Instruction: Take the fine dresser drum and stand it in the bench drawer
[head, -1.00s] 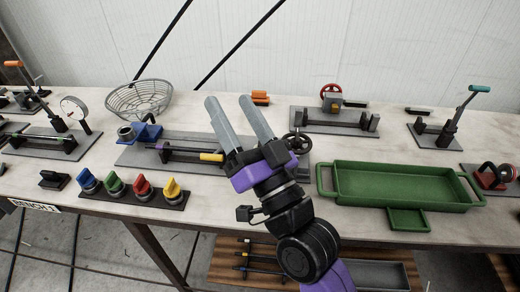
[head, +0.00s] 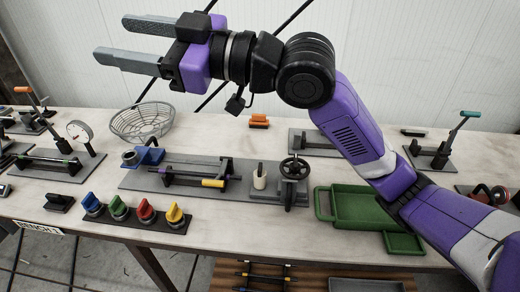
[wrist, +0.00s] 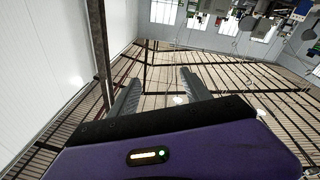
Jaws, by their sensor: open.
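My gripper (head: 117,39) is raised high at the upper left in the head view, above and behind the bench. Its two grey fingers are spread apart with nothing between them; they also show empty in the wrist view (wrist: 159,80). No thing can be told for certain as the fine dresser drum. A small whitish cylinder (head: 260,178) stands upright on a grey plate beside a black handwheel (head: 294,168), well below and right of my gripper. No bench drawer can be made out; a grey tray (head: 365,286) shows partly below the bench.
The bench (head: 120,260) holds a wire basket (head: 142,122), a row of coloured knobs (head: 146,212), a rod fixture (head: 195,177), a dial gauge (head: 79,132) and a green tray (head: 350,202). My arm hides part of the right side. The front strip is partly clear.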

